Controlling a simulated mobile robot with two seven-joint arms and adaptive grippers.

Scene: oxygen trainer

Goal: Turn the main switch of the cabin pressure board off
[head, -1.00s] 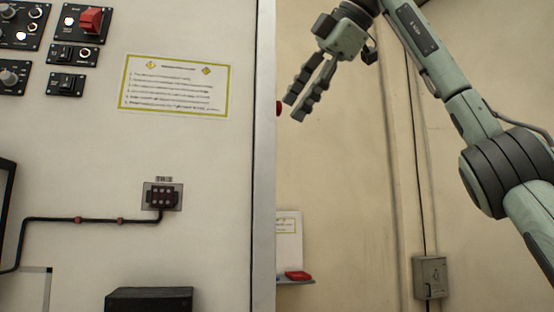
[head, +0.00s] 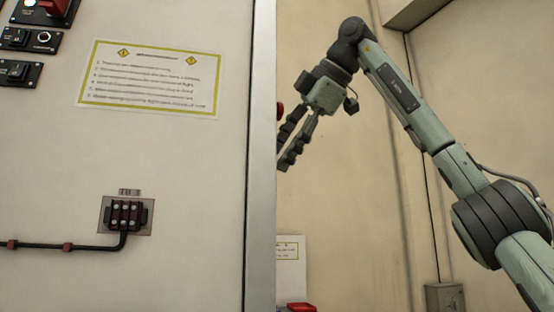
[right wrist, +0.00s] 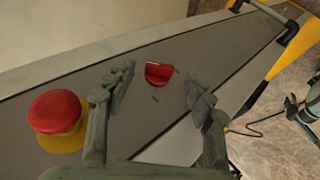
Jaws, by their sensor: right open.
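My right gripper (head: 285,154) is open and empty in the head view, its fingers pointing down and left beside the edge of the white cabinet. In the right wrist view its open fingers (right wrist: 157,80) stand either side of a red, half-round knob-like part (right wrist: 159,74) on a grey panel; they look apart from it. I cannot tell whether this part is the main switch. A red mushroom button (right wrist: 56,112) on a yellow base sits left of the fingers. No board label is readable. My left gripper is not in view.
The white cabinet (head: 190,260) fills the left of the head view, with black switch panels (head: 18,74), an instruction sign (head: 150,80) and a terminal block (head: 126,214). A red object (head: 297,307) shows low beside its edge. A grey wall box (head: 445,298) is at lower right.

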